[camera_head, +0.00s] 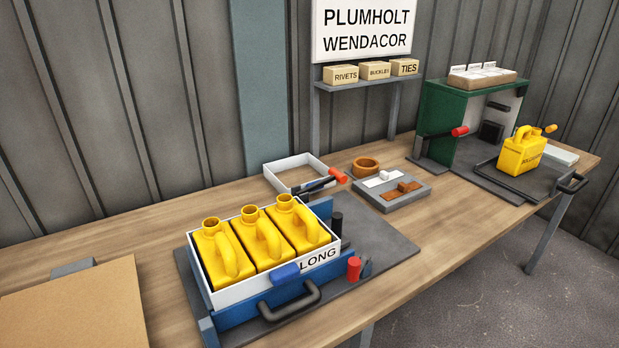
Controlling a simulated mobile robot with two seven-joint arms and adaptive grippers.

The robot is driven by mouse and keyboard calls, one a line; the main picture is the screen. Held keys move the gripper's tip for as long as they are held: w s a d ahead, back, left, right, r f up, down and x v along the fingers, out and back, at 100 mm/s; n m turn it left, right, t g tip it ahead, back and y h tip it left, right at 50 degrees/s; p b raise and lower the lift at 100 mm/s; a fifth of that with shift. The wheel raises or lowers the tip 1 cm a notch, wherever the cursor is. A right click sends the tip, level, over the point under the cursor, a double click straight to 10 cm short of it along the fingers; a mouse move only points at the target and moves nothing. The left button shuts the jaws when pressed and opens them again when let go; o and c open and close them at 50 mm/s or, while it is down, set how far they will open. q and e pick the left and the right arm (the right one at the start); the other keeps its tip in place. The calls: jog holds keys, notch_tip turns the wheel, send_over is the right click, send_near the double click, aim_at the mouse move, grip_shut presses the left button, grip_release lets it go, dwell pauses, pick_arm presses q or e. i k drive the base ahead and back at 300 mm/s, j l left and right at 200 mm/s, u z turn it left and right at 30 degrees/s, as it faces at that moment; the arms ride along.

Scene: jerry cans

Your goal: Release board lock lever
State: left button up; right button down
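Several levers with red ends show, and I cannot tell which is the board lock lever. One short red knob (354,268) is at the right front corner of the blue fixture (240,312). A black lever with a red tip (338,176) lies tilted behind that fixture. Another red-tipped lever (459,132) sticks out at the left of the green box (436,110). A white tray labelled LONG (216,299) sits in the blue fixture and holds three open-necked yellow jerry cans (265,240). Neither of my grippers shows.
A yellow can (522,155) stands on a dark handled board (490,172) before the green box. A grey tray (398,201), brown ring (366,166) and empty white frame (294,182) lie mid-table. A cardboard sheet (80,310) is front left. The wooden table (445,222) has bare room mid-right.

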aim_at(335, 174)
jog(key=i+l+u, duration=0.15)
jog(key=l+u, duration=0.3)
jog(key=l, duration=0.15)
jog(key=l+u, duration=0.4)
jog(key=l, duration=0.2)
jog(key=l+u, duration=0.45)
jog(key=l, duration=0.2)
jog(key=k+l, duration=0.1)
jog(key=l, duration=0.9)
jog(key=k+l+u, duration=0.1)
jog(key=l, duration=0.45)
jog(key=k+l, duration=0.1)
jog(key=l, duration=0.4)
